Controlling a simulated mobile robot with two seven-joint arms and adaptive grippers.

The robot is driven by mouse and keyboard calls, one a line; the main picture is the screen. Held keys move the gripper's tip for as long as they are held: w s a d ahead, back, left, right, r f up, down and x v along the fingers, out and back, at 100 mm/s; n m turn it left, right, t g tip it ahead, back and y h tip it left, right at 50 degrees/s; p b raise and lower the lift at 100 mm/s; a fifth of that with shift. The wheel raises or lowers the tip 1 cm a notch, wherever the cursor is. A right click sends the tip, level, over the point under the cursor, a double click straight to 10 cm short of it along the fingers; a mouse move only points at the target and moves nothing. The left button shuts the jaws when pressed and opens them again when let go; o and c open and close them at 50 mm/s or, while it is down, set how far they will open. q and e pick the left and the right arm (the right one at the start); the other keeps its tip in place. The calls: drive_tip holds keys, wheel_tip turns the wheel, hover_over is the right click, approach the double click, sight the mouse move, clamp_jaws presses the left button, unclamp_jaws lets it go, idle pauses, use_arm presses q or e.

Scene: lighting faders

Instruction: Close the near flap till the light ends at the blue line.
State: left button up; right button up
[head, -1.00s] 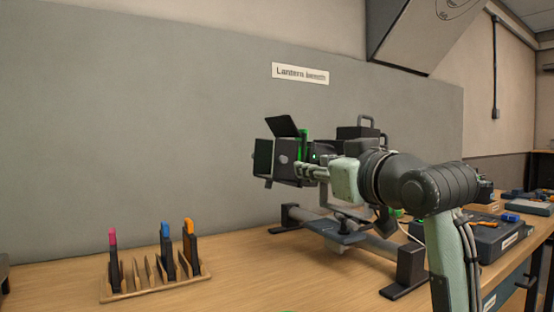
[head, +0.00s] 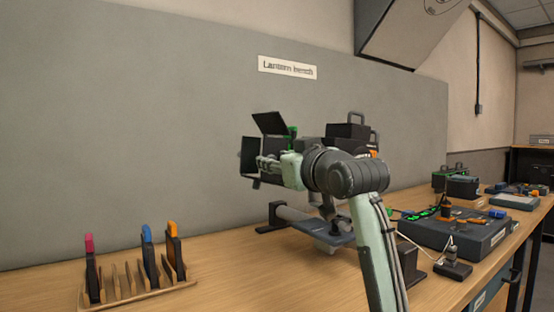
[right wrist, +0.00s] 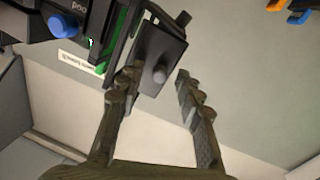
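The lantern, a dark lamp body (head: 312,158), stands on a stand on the bench with thin black flaps at its front. One flap (head: 270,123) tilts up at the top and another (head: 247,152) stands at the far left. My right gripper (head: 263,163) is in front of the lantern's near side and covers part of it. In the right wrist view, a dark flap with a grey round knob (right wrist: 159,74) lies at the open fingertips (right wrist: 158,80). The left finger overlaps the flap; I cannot tell whether it touches. No blue line or light edge is visible. My left gripper is out of view.
A wooden rack (head: 130,296) with pink, blue and orange-topped pieces stands at the front left. A dark case (head: 460,235) and small items lie on the bench at right. A blue knob (right wrist: 62,26) shows on the lantern.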

drive_tip(key=shift+c, duration=0.3)
clamp_jaws()
